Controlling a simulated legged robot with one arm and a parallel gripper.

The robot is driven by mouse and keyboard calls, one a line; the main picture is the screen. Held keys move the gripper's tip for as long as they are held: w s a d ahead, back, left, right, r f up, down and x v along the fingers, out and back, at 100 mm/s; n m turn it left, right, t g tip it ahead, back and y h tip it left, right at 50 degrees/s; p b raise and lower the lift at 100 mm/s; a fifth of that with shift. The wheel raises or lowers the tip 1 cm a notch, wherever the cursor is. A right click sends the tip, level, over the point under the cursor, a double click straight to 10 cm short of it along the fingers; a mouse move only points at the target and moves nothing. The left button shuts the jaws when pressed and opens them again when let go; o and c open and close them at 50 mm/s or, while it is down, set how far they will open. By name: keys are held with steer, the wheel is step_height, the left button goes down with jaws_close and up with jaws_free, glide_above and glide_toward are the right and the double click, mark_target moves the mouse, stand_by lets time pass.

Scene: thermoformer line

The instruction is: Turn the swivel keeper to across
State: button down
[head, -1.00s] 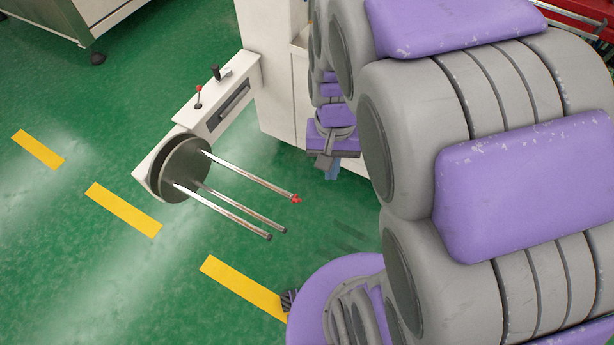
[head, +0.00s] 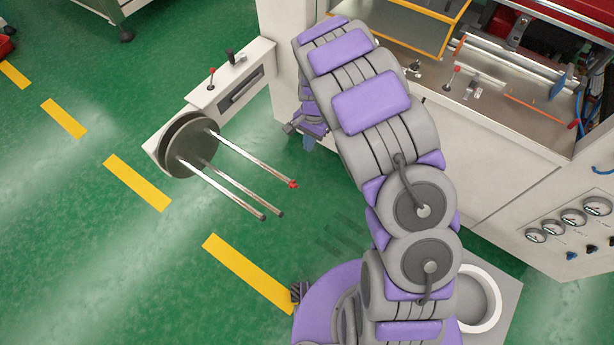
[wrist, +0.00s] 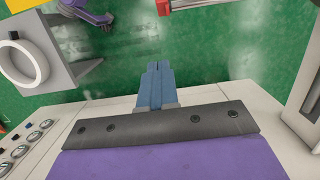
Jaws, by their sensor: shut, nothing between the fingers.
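A small red piece (head: 293,184), which looks like the swivel keeper, sits at the free end of one of three metal rods. The rods stick out from a dark round disc (head: 180,150) on a white bracket at left. The piece is too small to tell how it is turned. My gripper (head: 309,143) hangs beyond and slightly right of the red tip in the head view, apart from it, partly hidden by my arm. In the wrist view my gripper's blue fingers (wrist: 158,70) are together and empty, over green floor. A red-and-silver bar is cut off at that view's top edge.
The white machine body (head: 480,190) with gauges (head: 570,218) stands at right, close beside my arm. The bracket (head: 232,88) carries a small red-knobbed lever (head: 211,78) and a dark handle slot. Green floor with yellow dashes is open at left and below the rods.

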steer(key=a+f, duration=0.1)
steer(key=a, duration=0.1)
steer(key=b, duration=0.2)
glide_toward(295, 184)
step_height(295, 184, down, 3)
steer(key=w+d, duration=0.2)
steer(key=shift+s+a+f+b, duration=0.4)
steer(key=shift+s+a+f, duration=0.6)
steer(key=shift+s, duration=0.1)
steer(key=shift+s+a+f, duration=0.2)
steer(key=shift+a+f, duration=0.05)
steer(key=shift+a, duration=0.1)
steer(key=shift+d+r, duration=0.1)
steer(key=shift+d, duration=0.3)
steer(key=shift+d, duration=0.1)
